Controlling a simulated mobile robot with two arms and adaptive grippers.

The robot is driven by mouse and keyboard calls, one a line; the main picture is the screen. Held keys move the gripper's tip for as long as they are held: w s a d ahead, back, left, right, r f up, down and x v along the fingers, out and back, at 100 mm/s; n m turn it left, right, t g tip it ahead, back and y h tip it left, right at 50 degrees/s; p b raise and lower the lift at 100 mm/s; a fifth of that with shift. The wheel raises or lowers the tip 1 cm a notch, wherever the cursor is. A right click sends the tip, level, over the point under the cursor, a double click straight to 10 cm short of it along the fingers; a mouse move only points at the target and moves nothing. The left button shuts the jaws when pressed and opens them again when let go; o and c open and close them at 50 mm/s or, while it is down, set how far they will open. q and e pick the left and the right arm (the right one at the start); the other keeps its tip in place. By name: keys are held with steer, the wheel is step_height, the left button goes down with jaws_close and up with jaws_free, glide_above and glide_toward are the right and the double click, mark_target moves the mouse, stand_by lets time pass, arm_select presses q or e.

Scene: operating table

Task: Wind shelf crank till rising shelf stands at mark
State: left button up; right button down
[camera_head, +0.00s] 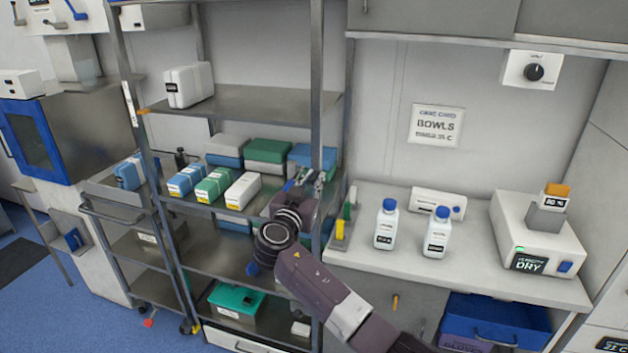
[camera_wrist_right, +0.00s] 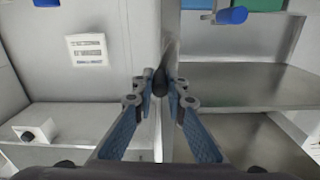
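A metal shelf rack stands at the centre left of the head view. Its upper shelf (camera_head: 255,101), which looks like the rising shelf, carries a white box (camera_head: 188,86). A small orange mark (camera_head: 143,111) is on the left front post, close to this shelf's left end. A white label strip (camera_head: 130,103) is on the same post. My right gripper (camera_head: 316,178) is at the rack's right front post. In the right wrist view, its fingers (camera_wrist_right: 160,80) close around a dark handle (camera_wrist_right: 160,86), apparently the crank's. The rest of the crank is hidden. My left gripper is out of view.
Lower shelves hold blue, green and white boxes (camera_head: 242,190). A counter (camera_head: 470,268) at right carries two white bottles (camera_head: 386,224) and a white device (camera_head: 530,240). A trolley (camera_head: 135,245) stands left of the rack. Blue floor is clear at lower left.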

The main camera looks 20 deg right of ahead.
stand_by(0.3)
steer(key=shift+w+a+f+n+b, duration=0.45)
steer(key=shift+a+n+b, duration=0.5)
steer(key=shift+n, duration=1.75)
steer(key=shift+w+a+f+n+b, duration=0.2)
steer(key=shift+w+a+n+b, duration=0.4)
steer(key=shift+n+b, duration=1.45)
steer(key=shift+w+a+f+n+b, duration=0.45)
steer(key=shift+a+n, duration=0.3)
steer(key=shift+n, duration=2.6)
steer(key=c, duration=1.9)
jaws_free()
steer(key=shift+c, duration=0.2)
steer(key=v, duration=1.2)
steer(key=shift+w, duration=0.1)
